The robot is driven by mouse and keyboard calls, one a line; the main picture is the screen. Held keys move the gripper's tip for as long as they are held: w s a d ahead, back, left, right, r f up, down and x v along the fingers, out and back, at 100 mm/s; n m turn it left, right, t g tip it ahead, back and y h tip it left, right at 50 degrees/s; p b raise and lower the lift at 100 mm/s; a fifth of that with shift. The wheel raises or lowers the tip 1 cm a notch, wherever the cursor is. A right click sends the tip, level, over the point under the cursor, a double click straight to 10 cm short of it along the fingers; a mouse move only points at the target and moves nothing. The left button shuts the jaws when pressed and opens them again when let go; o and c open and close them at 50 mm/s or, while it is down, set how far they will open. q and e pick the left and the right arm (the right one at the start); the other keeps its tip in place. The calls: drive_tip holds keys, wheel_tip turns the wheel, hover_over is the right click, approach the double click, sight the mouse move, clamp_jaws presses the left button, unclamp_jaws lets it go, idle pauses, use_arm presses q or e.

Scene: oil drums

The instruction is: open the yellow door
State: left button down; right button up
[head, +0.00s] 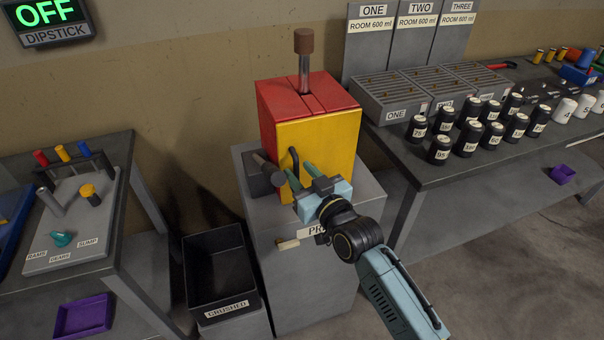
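The yellow door (335,140) is the front face of a red box (283,97) on a grey cabinet, and it looks closed. A dark upright bar handle (293,160) is on the door's left part. My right gripper (302,175) reaches in from the lower right, in front of the door's lower left. Its two green fingers are apart, with the lower end of the handle near or between them; I cannot tell whether they touch it. My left gripper is not in view.
A grey lever (268,167) stands left of the door. The left bench (115,170) and the right bench (415,170), with several black canisters, flank the cabinet. Floor at the lower right is clear.

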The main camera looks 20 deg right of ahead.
clamp_jaws()
drive_tip(key=shift+s, duration=0.1)
idle(0.4)
